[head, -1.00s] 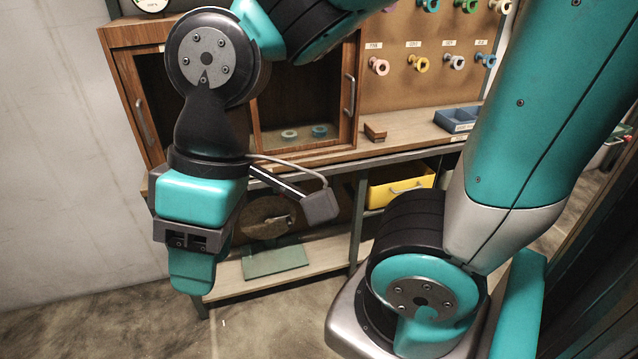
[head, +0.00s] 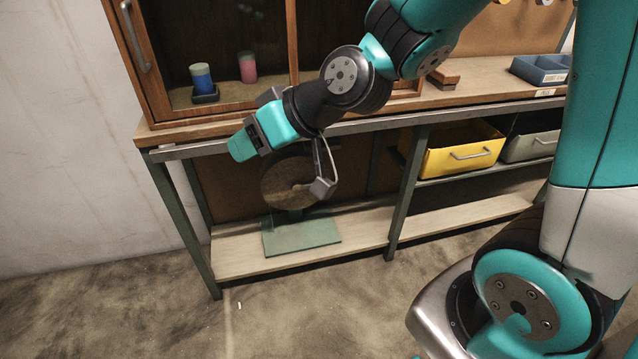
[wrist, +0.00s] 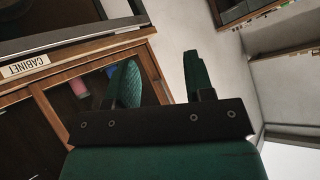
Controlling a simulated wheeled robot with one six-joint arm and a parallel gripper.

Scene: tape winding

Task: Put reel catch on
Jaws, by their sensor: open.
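A round brown disc, which looks like the reel (head: 286,184), stands upright on a green-based stand (head: 300,236) on the low shelf under the bench. My wrist and its camera arm partly cover it. I cannot make out a separate reel catch. My gripper (head: 242,146) is in front of the bench edge, up and left of the disc, pointing left. In the wrist view my gripper's two green fingers (wrist: 160,82) stand apart with nothing between them.
The cabinet (head: 128,60) on the bench holds a blue-green spool (head: 202,78) and a pink spool (head: 247,67). A yellow drawer (head: 462,152) sits under the bench at right, and a blue tray (head: 540,70) on top. A bench leg (head: 186,225) stands left of the disc.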

